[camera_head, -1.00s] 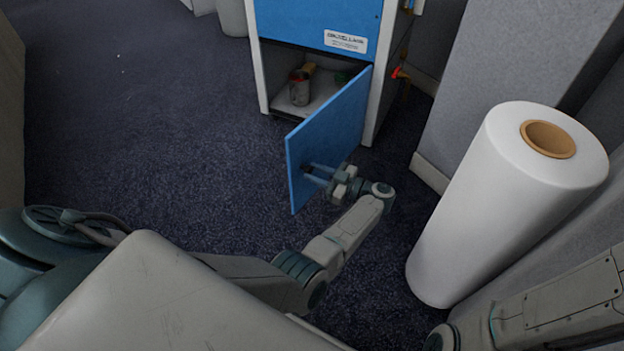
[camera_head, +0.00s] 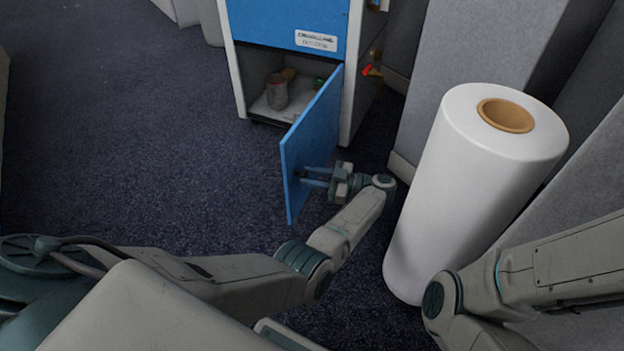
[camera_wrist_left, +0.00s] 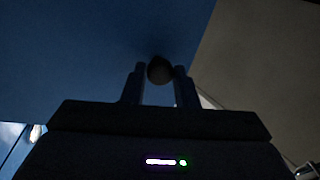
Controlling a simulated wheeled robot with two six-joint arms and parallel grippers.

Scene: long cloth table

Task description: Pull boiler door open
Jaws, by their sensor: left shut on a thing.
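The blue boiler door (camera_head: 313,137) stands wide open in the head view, hinged at the right side of the boiler cabinet (camera_head: 290,22) and swung out toward me. My left gripper (camera_head: 304,176) reaches its outer face from the right. In the left wrist view the fingers (camera_wrist_left: 160,75) are shut on a dark round knob (camera_wrist_left: 160,69) on the blue door panel (camera_wrist_left: 90,50). My right arm (camera_head: 540,270) shows at the lower right, but its gripper is out of view.
Inside the open compartment a can (camera_head: 276,92) stands with small items behind it. A big white roll (camera_head: 465,190) stands right of my left arm, close to it. A red valve handle (camera_head: 371,71) sticks out of the boiler's right side. Dark carpet (camera_head: 150,150) is clear on the left.

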